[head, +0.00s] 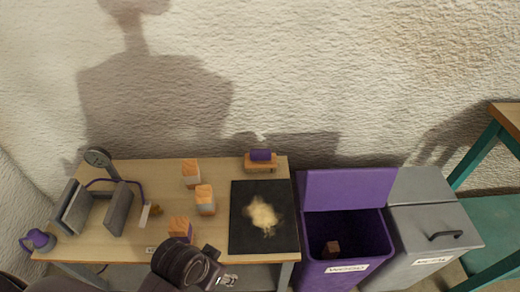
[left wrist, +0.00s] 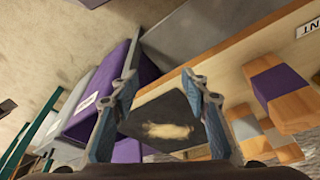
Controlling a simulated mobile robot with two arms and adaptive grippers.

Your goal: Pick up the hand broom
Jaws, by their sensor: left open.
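A small wooden piece with a purple top (head: 261,156) sits at the table's back edge behind the black mat. It looks most like the hand broom, but its bristles cannot be made out. A small white-handled item with a golden end (head: 148,213) lies left of the blocks; its kind is unclear. My left gripper (head: 226,281) is at the table's front edge, apart from both. In the left wrist view its fingers (left wrist: 160,86) are spread wide and empty, framing the mat. My right gripper is not in view.
The black mat (head: 238,240) bears a pale dusty heap (head: 263,217). Several painted wooden blocks (head: 205,198) stand left of it. A grey clamp-like stand (head: 118,208) and purple jug (head: 38,240) are at the left.

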